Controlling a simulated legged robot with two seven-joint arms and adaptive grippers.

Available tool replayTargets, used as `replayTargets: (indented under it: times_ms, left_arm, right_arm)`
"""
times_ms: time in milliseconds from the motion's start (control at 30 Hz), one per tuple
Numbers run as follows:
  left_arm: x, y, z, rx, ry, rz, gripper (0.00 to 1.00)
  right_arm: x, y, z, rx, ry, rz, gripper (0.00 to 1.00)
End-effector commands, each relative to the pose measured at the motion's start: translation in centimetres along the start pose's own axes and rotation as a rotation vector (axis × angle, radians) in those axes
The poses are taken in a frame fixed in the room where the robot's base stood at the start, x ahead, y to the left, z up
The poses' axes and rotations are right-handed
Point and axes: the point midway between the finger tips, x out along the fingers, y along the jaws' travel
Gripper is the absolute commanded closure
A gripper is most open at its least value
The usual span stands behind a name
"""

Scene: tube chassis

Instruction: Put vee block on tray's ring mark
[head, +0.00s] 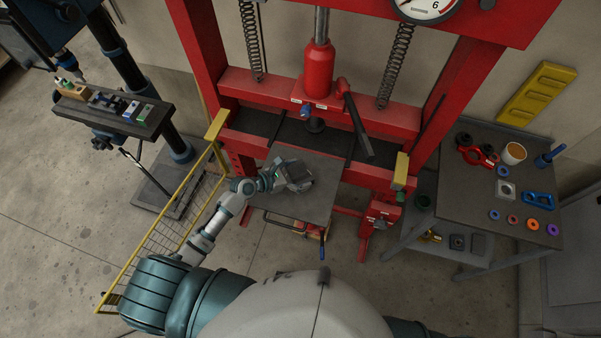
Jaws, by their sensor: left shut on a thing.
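My left gripper (288,177) reaches in from the left over a dark grey flat plate (310,208) in front of the red press. It is shut on a small grey block (303,184), which looks like the vee block. The fingers cover part of it, and its groove is too small to make out. I cannot tell whether the block touches the plate or hangs just above it. The plate looks like the tray; no ring mark shows clearly on it. My right gripper is not in view.
The red press frame (199,45) and its ram (318,70) stand behind the plate, with a dark lever (358,127). A yellow mesh guard (165,230) is at the left. A dark bench (460,205) with rings and parts stands at the right.

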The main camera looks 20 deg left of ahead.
Motion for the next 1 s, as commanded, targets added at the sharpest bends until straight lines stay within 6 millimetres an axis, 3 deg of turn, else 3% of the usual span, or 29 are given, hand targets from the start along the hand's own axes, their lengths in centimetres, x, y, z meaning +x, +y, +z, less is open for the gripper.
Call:
replayTargets:
  times_ms: [767, 800, 1000]
  left_arm:
    - [0.4, 0.1, -0.7, 0.001, -0.006, 0.002, 0.76]
    - [0.4, 0.1, -0.7, 0.001, -0.006, 0.003, 0.00]
    - [0.4, 0.1, -0.8, 0.000, -0.003, 0.001, 0.00]
  right_arm:
    - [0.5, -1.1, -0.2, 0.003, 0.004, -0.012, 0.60]
    - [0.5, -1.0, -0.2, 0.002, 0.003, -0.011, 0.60]
    - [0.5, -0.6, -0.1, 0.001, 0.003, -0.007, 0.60]
